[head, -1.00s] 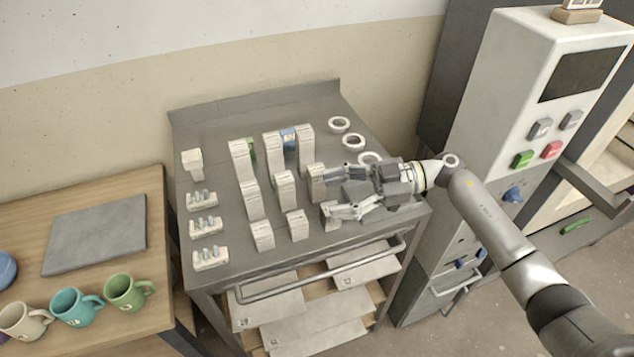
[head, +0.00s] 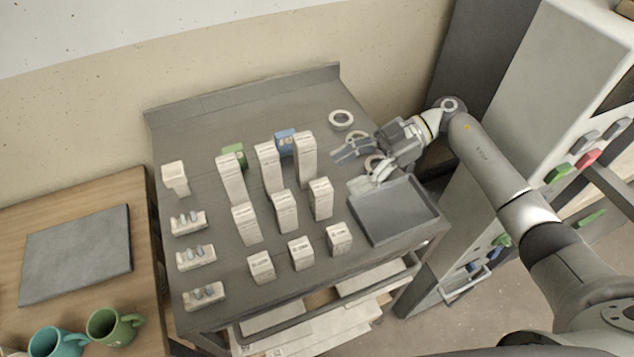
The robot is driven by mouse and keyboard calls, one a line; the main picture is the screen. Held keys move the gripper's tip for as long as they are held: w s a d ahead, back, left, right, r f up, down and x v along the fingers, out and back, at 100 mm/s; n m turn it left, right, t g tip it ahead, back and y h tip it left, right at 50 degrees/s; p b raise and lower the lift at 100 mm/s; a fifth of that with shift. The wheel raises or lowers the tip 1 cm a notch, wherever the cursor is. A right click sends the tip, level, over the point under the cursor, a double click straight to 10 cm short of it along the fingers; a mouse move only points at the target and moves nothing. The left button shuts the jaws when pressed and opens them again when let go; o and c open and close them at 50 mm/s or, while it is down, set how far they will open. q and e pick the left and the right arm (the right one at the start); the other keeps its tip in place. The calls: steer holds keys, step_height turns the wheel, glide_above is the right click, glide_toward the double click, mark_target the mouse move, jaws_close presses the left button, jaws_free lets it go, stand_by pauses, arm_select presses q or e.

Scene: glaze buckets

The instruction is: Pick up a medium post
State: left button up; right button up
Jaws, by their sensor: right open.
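Three medium posts stand upright in the middle row on the grey cart top: a left one (head: 246,224), a centre one (head: 285,212) and a right one (head: 320,200). Taller posts (head: 268,172) stand in the row behind, and shorter posts (head: 301,253) in the row in front. My right gripper (head: 352,168) is open and empty. In the picture its fingers point left, to the upper right of the right medium post and apart from it. My left gripper is not in view.
A grey tray (head: 393,238) lies at the cart's right front. White rings (head: 341,120) lie at the right back, one partly behind my gripper. Stilts with small pegs (head: 196,258) line the left side. Green (head: 234,153) and blue (head: 285,139) blocks stand behind the tall posts.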

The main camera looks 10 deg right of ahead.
mark_target(320, 186)
steer(key=a, duration=0.1)
steer(key=s+a+p, duration=0.2)
steer(key=a, duration=0.1)
steer(key=shift+w+a+f+p, duration=0.1)
steer(key=shift+a+f+p, duration=0.25)
steer(key=shift+a, duration=0.2)
steer(key=shift+a+f+p, duration=0.2)
steer(key=shift+a+p, duration=0.15)
steer(key=shift+a, duration=0.15)
steer(key=shift+a+f, duration=0.2)
steer(key=shift+a, duration=0.1)
steer(key=shift+f, duration=0.1)
steer(key=c, duration=1.2)
steer(key=shift+c, duration=0.6)
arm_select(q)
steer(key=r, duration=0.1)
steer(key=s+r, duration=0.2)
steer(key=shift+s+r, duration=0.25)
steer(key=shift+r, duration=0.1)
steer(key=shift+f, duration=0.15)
arm_select(e)
steer(key=shift+r, duration=0.2)
